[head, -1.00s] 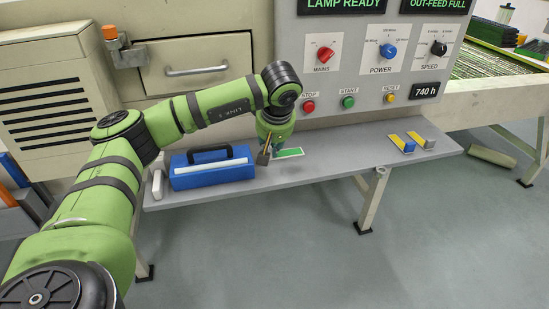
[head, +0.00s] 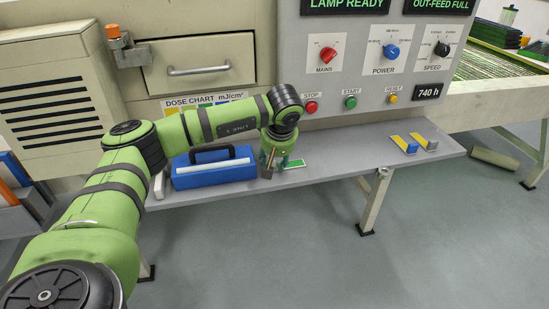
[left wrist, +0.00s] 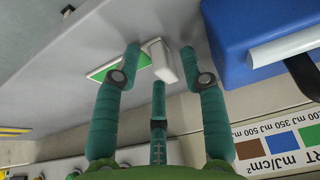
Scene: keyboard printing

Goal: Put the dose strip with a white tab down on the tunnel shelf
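The dose strip (head: 294,164) shows a green face with a pale border. It lies roughly level, close above or on the grey tunnel shelf (head: 335,165); I cannot tell whether it touches. In the left wrist view its white tab (left wrist: 163,62) is between the fingers of my left gripper (left wrist: 160,65), and the green part reaches out left behind one finger. In the head view my left gripper (head: 272,171) points down over the shelf, right of the blue box, shut around the tab. The tab is mostly hidden there. My right gripper is not in view.
A blue box (head: 213,177) with a black handle stands on the shelf left of my gripper. Two yellow strips with blue and grey tabs (head: 409,150) lie at the shelf's right. The shelf between is clear. The control panel (head: 345,85) rises behind.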

